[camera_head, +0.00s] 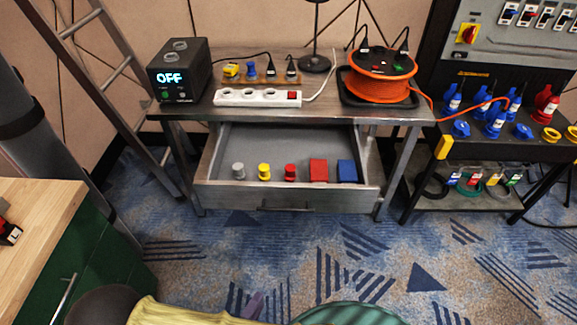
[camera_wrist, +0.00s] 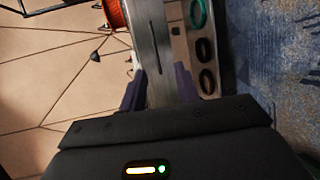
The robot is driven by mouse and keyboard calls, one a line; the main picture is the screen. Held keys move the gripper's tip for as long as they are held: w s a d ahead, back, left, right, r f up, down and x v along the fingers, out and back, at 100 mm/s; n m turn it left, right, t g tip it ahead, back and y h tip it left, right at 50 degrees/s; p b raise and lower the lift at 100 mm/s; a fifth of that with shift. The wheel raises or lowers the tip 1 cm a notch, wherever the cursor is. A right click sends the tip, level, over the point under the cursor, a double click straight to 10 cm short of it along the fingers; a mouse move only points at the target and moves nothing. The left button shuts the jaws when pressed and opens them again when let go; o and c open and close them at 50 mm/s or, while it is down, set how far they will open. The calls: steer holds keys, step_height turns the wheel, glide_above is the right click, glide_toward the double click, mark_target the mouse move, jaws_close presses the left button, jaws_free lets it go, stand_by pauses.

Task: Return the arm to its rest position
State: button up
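My gripper (camera_wrist: 160,84) shows in the wrist view, its two dark purplish fingers standing well apart with nothing held between them. Beyond the fingers, the metal frame of the workbench (camera_wrist: 148,40) lies sideways in that picture, apart from them as far as I can tell. In the head view, parts of my arm seem to show at the bottom edge, in front of the bench and low over the carpet. The fingers are mostly out of sight there.
The workbench (camera_head: 325,116) has an open drawer (camera_head: 270,196) jutting forward, with several small coloured parts inside. An orange cable reel (camera_head: 380,88) stands on top. A ladder (camera_head: 128,95) leans at left, beside a wooden-topped cabinet (camera_head: 40,205). A rack (camera_head: 468,146) stands right. Carpet ahead is clear.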

steer(key=w+a+r+m+g+y, duration=0.1)
steer(key=w+a+m+g+y, duration=0.15)
steer(key=w, duration=0.35)
steer(key=w+a+r+m+g+y, duration=0.1)
steer(key=w+m+g+y, duration=0.2)
steer(key=w, duration=0.4)
steer(key=w+d+r+m+g+y, duration=0.2)
steer(key=w+d+r+m, duration=0.2)
steer(key=w+r, duration=0.2)
steer(key=s+d+r+m+g, duration=0.25)
steer(key=d+r, duration=0.25)
steer(key=d, duration=0.6)
steer(key=s+d+r+m+g, duration=0.2)
steer(key=s+d+r, duration=0.3)
steer(key=d, duration=0.6)
steer(key=w+p+v, duration=0.2)
steer(key=p+v, duration=0.7)
steer(key=w+a+r+p+v, duration=0.1)
steer(key=w+p+v, duration=0.1)
steer(key=p+v, duration=0.7)
steer(key=shift+w+d+r+h, duration=0.15)
steer(key=shift+d+r+h, duration=0.1)
steer(key=shift+h, duration=0.2)
steer(key=shift+a, duration=0.1)
stand_by(1.6)
